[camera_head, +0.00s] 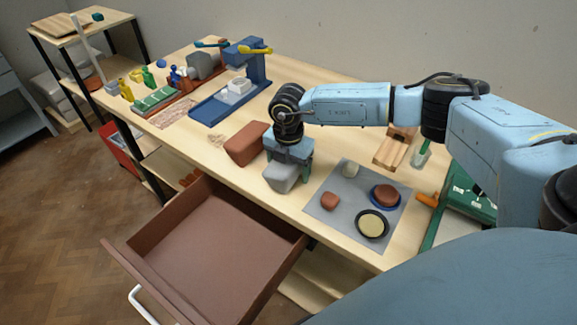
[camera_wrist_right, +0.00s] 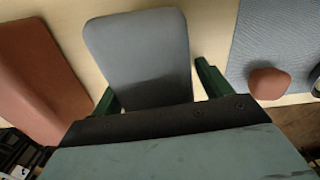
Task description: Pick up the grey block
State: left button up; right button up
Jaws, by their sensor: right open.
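The grey block (camera_head: 281,175) lies on the wooden table near its front edge, just right of a brown block. My right gripper (camera_head: 288,165) is directly above it, pointing down, and covers part of it. In the right wrist view the grey block (camera_wrist_right: 140,55) is a rounded slab reaching in between the two green fingers (camera_wrist_right: 155,88). The fingers are apart, one on each side, with a visible gap at least on the right. The block's near end is hidden behind the gripper body. My left gripper is not seen.
A brown block (camera_head: 247,143) stands close on the left. A grey mat (camera_head: 328,207) with a small brown lump (camera_head: 330,201) and dishes lies on the right. An empty open drawer (camera_head: 205,250) juts out below the table front. A blue stand (camera_head: 212,110) is farther back.

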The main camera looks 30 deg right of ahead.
grip_shut()
jog(key=shift+w+r, duration=0.15)
dwell(0.4)
